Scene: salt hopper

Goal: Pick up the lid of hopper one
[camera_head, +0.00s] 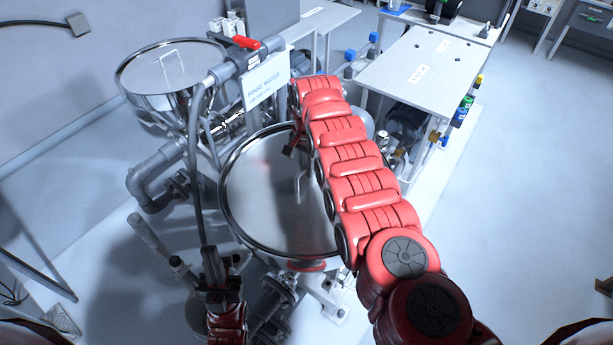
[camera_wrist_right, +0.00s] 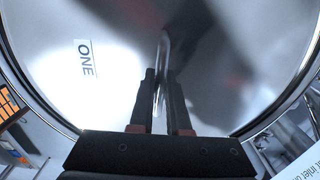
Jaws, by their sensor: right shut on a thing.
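The round shiny lid (camera_head: 262,205) of hopper one covers the hopper in the middle of the head view. In the right wrist view the lid (camera_wrist_right: 115,35) fills most of the picture and carries a label reading ONE (camera_wrist_right: 86,60). My right gripper (camera_wrist_right: 161,80) is shut on the lid's thin upright handle (camera_wrist_right: 163,50). In the head view the right gripper (camera_head: 295,145) is partly hidden by my red arm. Whether the lid is raised from the rim cannot be told. My left gripper (camera_head: 211,255) is low, left of the hopper; its jaws are unclear.
A grey pipe with a red valve handle (camera_head: 246,43) and a rinse water sign (camera_head: 266,80) rises behind the lid. A white-topped bench (camera_head: 415,65) is at the back right.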

